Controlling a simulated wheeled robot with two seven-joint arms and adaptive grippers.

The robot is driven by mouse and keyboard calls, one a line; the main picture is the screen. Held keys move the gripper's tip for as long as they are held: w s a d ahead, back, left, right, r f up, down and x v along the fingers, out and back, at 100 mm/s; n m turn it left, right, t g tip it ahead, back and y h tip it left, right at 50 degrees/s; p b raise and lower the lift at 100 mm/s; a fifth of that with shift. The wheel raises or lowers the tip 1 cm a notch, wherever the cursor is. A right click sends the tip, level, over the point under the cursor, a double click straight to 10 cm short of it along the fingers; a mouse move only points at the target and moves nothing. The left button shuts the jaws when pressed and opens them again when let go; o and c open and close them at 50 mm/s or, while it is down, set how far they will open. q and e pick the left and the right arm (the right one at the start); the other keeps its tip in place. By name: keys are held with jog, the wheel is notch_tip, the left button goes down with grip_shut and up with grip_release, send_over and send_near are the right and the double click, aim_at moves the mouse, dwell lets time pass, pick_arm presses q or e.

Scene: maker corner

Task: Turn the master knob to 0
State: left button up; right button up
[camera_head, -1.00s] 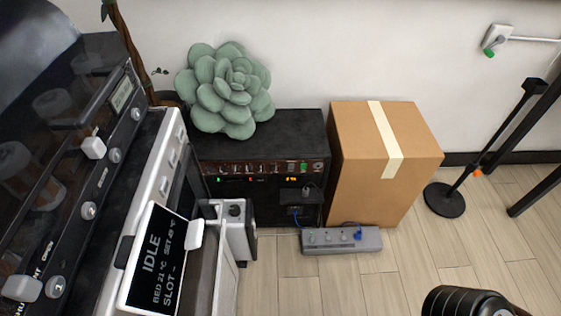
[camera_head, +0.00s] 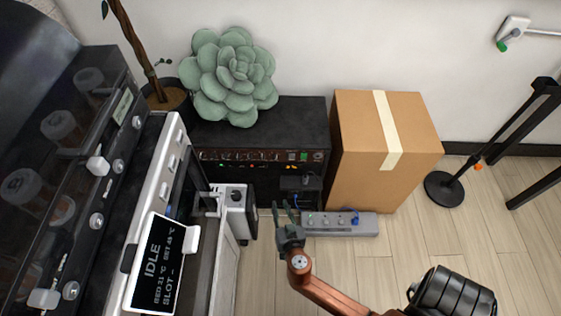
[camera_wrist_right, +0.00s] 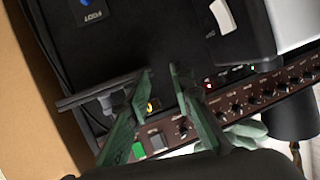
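The black amplifier (camera_head: 262,125) stands against the wall with a brown control panel (camera_head: 240,155) and a row of small knobs along its front. In the right wrist view the panel appears upside down, with several black knobs (camera_wrist_right: 265,90) in a row. One knob (camera_wrist_right: 183,128) sits beside the switches, next to a finger; its label and pointer are too small to read, so I cannot confirm it is the master. My right gripper (camera_head: 283,207) is in front of the amplifier, low and right of centre. Its green fingers (camera_wrist_right: 161,72) are apart and empty. My left gripper is out of view.
A cardboard box (camera_head: 360,150) stands right of the amplifier. A grey power strip (camera_head: 340,224) lies on the floor before it. A plush succulent (camera_head: 235,75) sits on top. A machine with an IDLE screen (camera_head: 160,265) fills the left. A stand base (camera_head: 445,189) is far right.

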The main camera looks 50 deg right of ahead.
aim_at(274, 159)
jog(key=w+d+r+m+h, duration=0.1)
jog(key=w+r+m+h, duration=0.15)
jog(key=r, duration=0.45)
jog(key=w+d+r+m+h, duration=0.1)
jog(key=w+r+m+h, duration=0.15)
jog(key=r, duration=0.35)
pick_arm(q)
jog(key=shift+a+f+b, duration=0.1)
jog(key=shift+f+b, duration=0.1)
jog(key=shift+b, duration=0.15)
pick_arm(e)
jog(key=x, duration=0.6)
jog(key=shift+w+d+r, duration=0.15)
jog(key=shift+w+d, duration=0.05)
jog(key=shift+d, duration=0.1)
grip_shut()
